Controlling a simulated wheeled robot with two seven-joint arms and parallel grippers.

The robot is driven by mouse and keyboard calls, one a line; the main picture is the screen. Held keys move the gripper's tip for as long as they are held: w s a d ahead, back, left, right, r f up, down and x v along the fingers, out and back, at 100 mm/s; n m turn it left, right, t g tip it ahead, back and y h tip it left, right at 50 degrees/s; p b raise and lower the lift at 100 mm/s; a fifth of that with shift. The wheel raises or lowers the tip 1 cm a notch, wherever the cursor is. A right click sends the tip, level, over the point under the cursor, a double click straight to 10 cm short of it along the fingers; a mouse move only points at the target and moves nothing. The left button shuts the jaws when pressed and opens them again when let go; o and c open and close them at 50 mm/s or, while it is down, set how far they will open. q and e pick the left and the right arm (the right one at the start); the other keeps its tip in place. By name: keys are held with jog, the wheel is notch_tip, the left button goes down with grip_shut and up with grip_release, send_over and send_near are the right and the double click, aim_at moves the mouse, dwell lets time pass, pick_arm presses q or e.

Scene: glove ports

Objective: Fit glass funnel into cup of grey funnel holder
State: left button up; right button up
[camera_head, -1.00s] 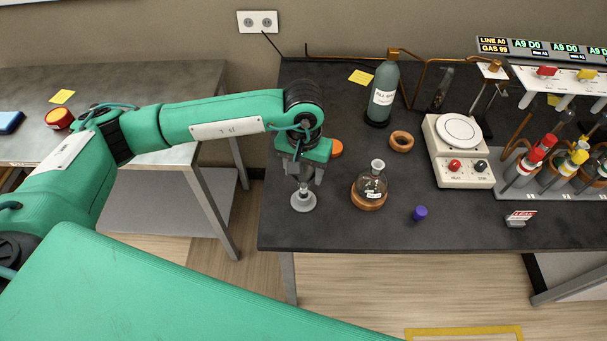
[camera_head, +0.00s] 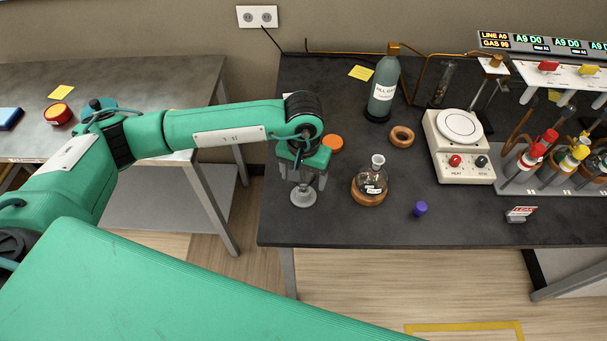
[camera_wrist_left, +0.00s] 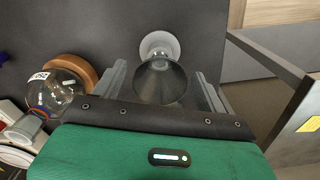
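The grey funnel holder (camera_head: 303,198) stands near the left end of the dark bench, its round base showing below my left gripper (camera_head: 302,180). In the left wrist view, a grey see-through glass funnel (camera_wrist_left: 160,82) is upright, wide mouth towards the camera, in line with the holder's pale base (camera_wrist_left: 158,43). The fingers of my left gripper (camera_wrist_left: 162,85) are spread on either side of the funnel, with gaps. The funnel stands at the holder; its stem and the cup are hidden, so the depth of fit cannot be told. My right gripper is not in view.
A round flask on a cork ring (camera_head: 370,188) stands just right of the holder. An orange disc (camera_head: 333,142) lies behind the gripper, and a purple stopper (camera_head: 420,208) lies further right. A green bottle (camera_head: 383,88) and a hotplate (camera_head: 458,145) stand behind.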

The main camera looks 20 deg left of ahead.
pick_arm(q)
jog(key=shift+r, duration=0.1)
jog(key=shift+r+p, duration=0.2)
jog(key=shift+p, duration=0.15)
jog(key=shift+r+p, duration=0.25)
jog(key=shift+p, duration=0.2)
notch_tip(320, 180, up, 12)
jog(key=b, duration=0.4)
jog(key=shift+f+b, duration=0.15)
jog(key=shift+b, duration=0.25)
